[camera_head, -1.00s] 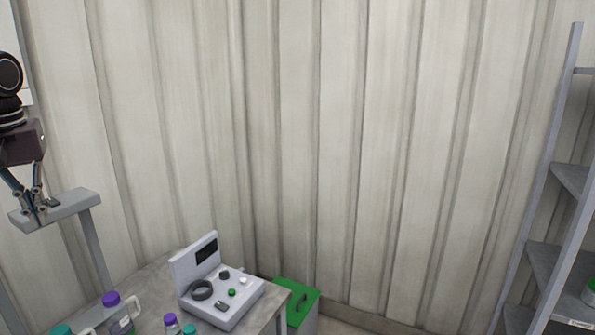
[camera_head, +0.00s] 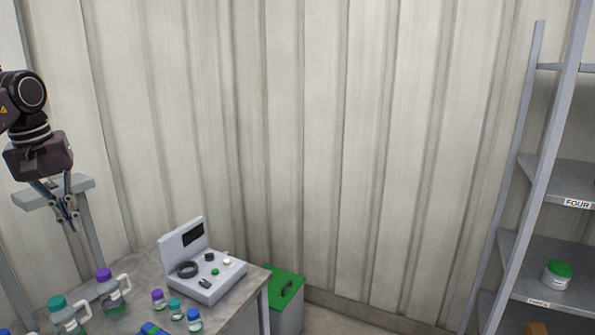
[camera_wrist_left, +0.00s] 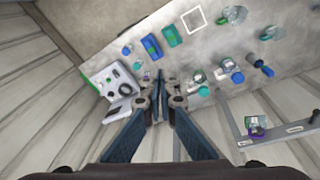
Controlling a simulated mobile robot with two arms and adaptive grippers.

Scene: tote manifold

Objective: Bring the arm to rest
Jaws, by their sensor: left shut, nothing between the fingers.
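My left gripper (camera_head: 68,220) hangs pointing down at the left of the head view, in front of a small grey wall shelf (camera_head: 22,198). Its fingers are together and hold nothing. In the left wrist view the fingertips (camera_wrist_left: 158,78) meet at the middle, above the region by the table edge. The gripper is apart from the table and the things on it. My right gripper does not show in either view.
A grey table (camera_head: 150,262) carries a white control box (camera_head: 210,284) and several capped bottles, one with a purple cap (camera_head: 104,275). A green-lidded bin (camera_head: 284,288) stands beside it. A labelled rack (camera_head: 520,245) at right holds a green-lidded jar (camera_head: 557,275). Floor between looks clear.

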